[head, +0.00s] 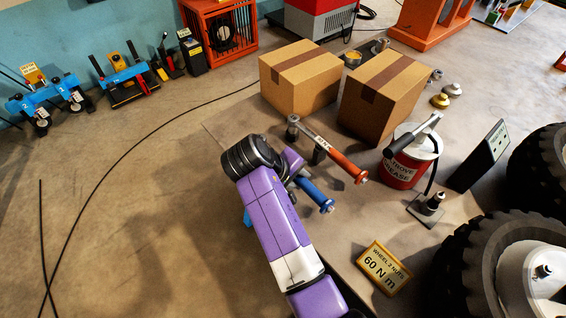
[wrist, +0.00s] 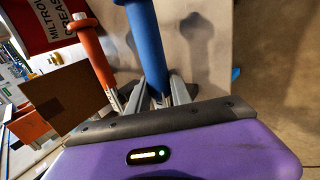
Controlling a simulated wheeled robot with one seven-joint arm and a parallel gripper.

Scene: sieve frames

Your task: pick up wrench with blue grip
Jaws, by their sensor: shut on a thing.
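The wrench with the blue grip (head: 316,195) points toward the lower right beyond my purple arm in the head view. Its blue handle (wrist: 147,42) rises from between my fingers in the wrist view. My gripper (wrist: 160,95) is shut on this wrench near the lower end of the blue grip. The wrench's head end is hidden behind my arm and gripper. A shadow lies beside the handle on the surface; I cannot tell how high the wrench is above it.
A wrench with a red-orange grip (head: 343,163) lies close beside the blue one; it also shows in the wrist view (wrist: 93,50). Two cardboard boxes (head: 300,75) stand behind. A red grease can (head: 404,165), a torque sign (head: 383,267) and tyres (head: 500,265) are at right.

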